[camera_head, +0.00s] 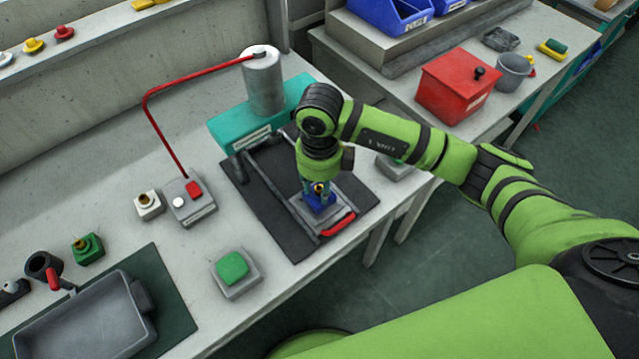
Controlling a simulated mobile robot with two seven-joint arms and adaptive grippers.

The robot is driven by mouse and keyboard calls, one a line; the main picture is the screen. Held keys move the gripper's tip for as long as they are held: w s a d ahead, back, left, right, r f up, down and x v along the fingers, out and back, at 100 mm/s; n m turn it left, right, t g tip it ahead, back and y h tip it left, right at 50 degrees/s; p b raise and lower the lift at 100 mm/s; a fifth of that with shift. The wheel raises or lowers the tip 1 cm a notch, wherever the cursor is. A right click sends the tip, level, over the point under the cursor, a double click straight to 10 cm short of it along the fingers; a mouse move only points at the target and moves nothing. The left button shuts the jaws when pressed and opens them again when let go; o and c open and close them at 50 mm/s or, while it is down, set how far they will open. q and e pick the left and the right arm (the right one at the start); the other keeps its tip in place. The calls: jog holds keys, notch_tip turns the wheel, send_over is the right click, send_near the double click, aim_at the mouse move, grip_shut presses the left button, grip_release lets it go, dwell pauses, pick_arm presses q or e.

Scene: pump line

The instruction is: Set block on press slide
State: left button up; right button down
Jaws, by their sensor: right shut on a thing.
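My right gripper (319,187) points down over the press and is shut on a blue block (320,208) with a brass fitting on top. The block is at the grey slide plate (341,211), which has a red front handle (338,225). I cannot tell whether the block touches the plate. The slide's rails (268,182) lie on a dark mat in front of the press's teal base (232,126) and grey cylinder (263,82). The gripper and wrist hide part of the slide. My left gripper is not in view.
A control box (186,208) with a red button joins the press by a red line. A white block (149,205), a green block (88,247) and a green-topped pad (234,270) stand on the bench. A grey tray (88,325) is front left; a red box (455,86) is on the far table.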

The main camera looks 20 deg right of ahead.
jog(key=shift+b, duration=0.3)
dwell(0.9)
jog(key=shift+f+b, duration=0.85)
dwell(0.7)
jog(key=shift+c, duration=2.1)
grip_release()
jog(key=shift+r, duration=0.15)
jog(key=shift+r+p, duration=2.15)
jog(key=shift+r, duration=1.3)
jog(key=shift+a+f, duration=0.1)
